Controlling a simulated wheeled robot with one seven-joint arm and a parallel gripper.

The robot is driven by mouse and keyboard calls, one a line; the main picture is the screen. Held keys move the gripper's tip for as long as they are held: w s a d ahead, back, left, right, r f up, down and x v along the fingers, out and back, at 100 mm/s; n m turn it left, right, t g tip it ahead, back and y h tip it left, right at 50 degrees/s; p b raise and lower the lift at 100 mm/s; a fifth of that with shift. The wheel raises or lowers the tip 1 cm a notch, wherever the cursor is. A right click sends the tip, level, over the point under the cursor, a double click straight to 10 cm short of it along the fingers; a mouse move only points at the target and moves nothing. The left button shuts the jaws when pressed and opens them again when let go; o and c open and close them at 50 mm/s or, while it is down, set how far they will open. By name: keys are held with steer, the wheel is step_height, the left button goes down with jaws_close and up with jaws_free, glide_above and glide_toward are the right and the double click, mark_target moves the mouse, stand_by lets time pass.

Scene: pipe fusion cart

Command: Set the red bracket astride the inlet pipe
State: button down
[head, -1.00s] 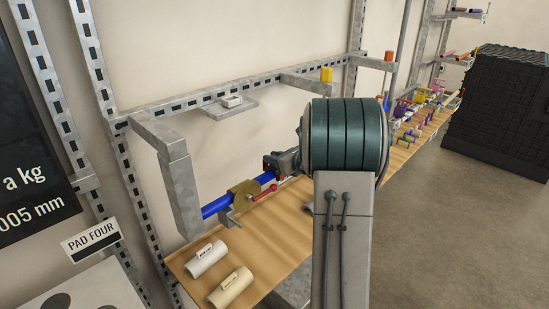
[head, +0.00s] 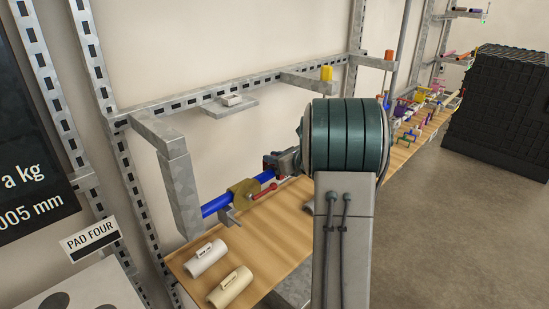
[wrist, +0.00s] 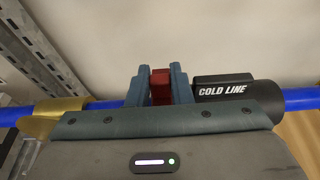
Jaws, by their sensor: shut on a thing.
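A blue pipe (head: 217,206) runs along the wall side of the bench; it also crosses the wrist view (wrist: 108,104). My gripper (wrist: 160,84) is shut on the red bracket (wrist: 160,84), which shows as a red block between the two fingers. The fingers and bracket overlap the pipe in the wrist view, between a brass piece on the left and a black sleeve on the right. The bracket's lower part is hidden, so I cannot tell whether it touches or straddles the pipe. In the head view my gripper (head: 284,163) is partly hidden by my arm.
The brass piece (head: 243,192) sits around the pipe, with a red-handled lever (head: 265,191) beside it. The black sleeve (wrist: 236,90) reads "COLD LINE". White (head: 205,259) and cream (head: 231,287) tubes lie on the wooden bench (head: 275,240). A grey post (head: 180,198) stands at the pipe's left end.

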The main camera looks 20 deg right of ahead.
stand_by(0.4)
steer(key=c, duration=1.2)
jaws_free()
steer(key=b+v, duration=0.2)
steer(key=v, duration=1.2)
steer(key=s+a+f+n+g+y, duration=0.15)
steer(key=s+a+n+g, duration=0.25)
steer(key=a+n, duration=0.45)
steer(key=s+a+f+n+g, duration=0.2)
steer(key=s+a+n+g, duration=0.3)
steer(key=a, duration=0.6)
steer(key=s+a+f+n+g+h, duration=0.1)
steer(key=s+f+n+h, duration=0.1)
steer(key=s+n, duration=0.4)
steer(key=s+a+f+n+h, duration=0.2)
steer(key=s+n+h, duration=0.2)
steer(key=n, duration=0.8)
steer(key=shift+s+a+g, duration=0.3)
steer(key=shift+s+g, duration=0.1)
steer(key=shift+s, duration=0.95)
